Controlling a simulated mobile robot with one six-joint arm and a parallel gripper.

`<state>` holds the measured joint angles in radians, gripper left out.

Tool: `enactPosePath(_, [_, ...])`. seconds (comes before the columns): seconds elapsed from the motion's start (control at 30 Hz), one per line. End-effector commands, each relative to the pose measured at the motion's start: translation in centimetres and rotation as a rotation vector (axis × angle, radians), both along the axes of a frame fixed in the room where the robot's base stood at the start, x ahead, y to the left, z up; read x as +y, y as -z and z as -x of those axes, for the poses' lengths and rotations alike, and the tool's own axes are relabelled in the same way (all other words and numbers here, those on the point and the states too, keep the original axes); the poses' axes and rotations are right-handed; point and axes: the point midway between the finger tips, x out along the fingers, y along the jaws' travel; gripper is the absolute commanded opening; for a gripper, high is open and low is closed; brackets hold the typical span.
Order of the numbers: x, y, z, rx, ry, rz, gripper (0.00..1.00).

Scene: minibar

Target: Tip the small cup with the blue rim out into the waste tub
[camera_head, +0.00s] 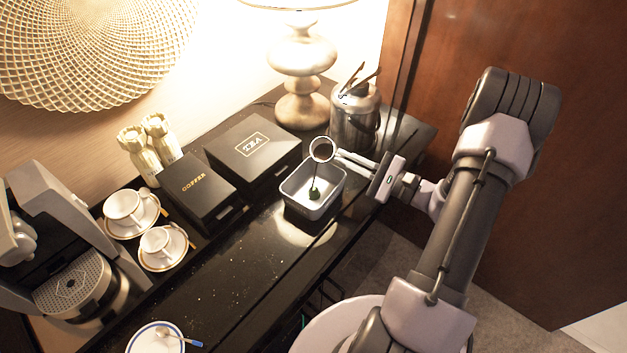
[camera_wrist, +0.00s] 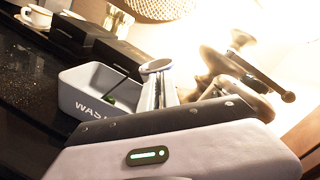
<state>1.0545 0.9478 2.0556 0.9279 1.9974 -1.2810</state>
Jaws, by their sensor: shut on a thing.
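The small cup (camera_head: 322,141) is held tilted above the waste tub, its round mouth toward the head camera and dark inside. It also shows in the wrist view (camera_wrist: 155,66); its rim colour is hard to tell. My gripper (camera_head: 343,157) is shut on the cup from the right. A thin dark stream (camera_head: 313,176) runs from the cup down into the tub. The grey waste tub (camera_head: 327,203) stands upright on the black counter, and its lettering shows in the wrist view (camera_wrist: 82,103). A small green thing (camera_head: 314,192) lies inside the tub.
A black tea box (camera_head: 262,158) and coffee box (camera_head: 190,195) stand left of the tub. A metal canister with tongs (camera_head: 355,120) and a lamp (camera_head: 302,75) stand behind. A blue-rimmed saucer (camera_head: 140,340) with a spoon lies in front; the counter between is clear.

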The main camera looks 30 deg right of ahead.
Motion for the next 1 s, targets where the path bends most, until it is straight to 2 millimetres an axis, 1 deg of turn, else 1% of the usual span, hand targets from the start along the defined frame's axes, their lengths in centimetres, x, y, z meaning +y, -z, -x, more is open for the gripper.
enactPosePath(0.27, [0.11, 0.23, 0.07, -0.02, 0.004, 0.022, 0.0])
enactPosePath(1.0, [0.19, -0.03, 0.12, -0.072, 0.014, 0.083, 0.0])
